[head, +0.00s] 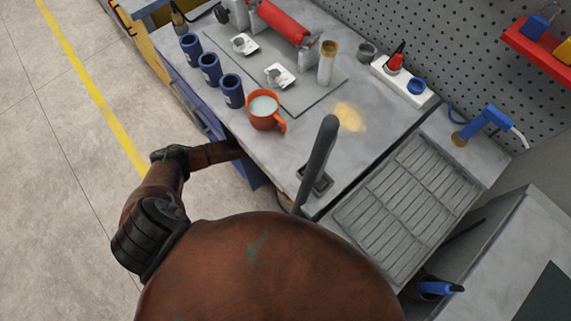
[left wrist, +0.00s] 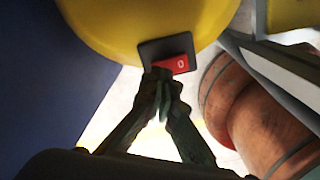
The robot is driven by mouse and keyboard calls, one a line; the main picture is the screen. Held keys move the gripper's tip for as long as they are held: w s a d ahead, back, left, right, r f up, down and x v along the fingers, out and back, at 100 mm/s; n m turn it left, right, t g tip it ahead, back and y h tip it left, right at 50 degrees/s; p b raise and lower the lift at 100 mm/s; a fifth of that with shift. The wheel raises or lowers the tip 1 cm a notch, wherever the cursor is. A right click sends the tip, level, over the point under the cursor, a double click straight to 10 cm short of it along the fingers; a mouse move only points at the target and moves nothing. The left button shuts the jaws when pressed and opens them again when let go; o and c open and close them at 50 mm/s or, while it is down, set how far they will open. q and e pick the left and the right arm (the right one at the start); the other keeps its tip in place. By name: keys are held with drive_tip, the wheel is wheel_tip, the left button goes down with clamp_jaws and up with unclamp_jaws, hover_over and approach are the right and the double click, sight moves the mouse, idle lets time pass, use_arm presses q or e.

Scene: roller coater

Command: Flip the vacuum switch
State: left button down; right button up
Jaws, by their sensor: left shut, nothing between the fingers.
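The vacuum switch (left wrist: 179,64) is a red rocker with a white 0 mark, set in a dark square plate on a rounded yellow body (left wrist: 125,22). The yellow body fills the top of the left wrist view. My left gripper (left wrist: 163,76) is shut and empty, with its fingertips close together at the lower left edge of the switch. I cannot tell whether they touch it. In the head view my left arm reaches in beside the bench, and its gripper and the switch are hidden there. My right gripper is in neither view.
The bench (head: 285,165) carries an orange mug (head: 263,122), several blue cups, a red roller (head: 284,22) and a dark upright handle (head: 317,155). A slatted grey tray (head: 405,200) is at right. A dark blue panel (left wrist: 50,80) borders the wrist view's left. Open floor lies left.

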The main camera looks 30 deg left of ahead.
use_arm(q)
drive_tip(key=shift+f, duration=0.1)
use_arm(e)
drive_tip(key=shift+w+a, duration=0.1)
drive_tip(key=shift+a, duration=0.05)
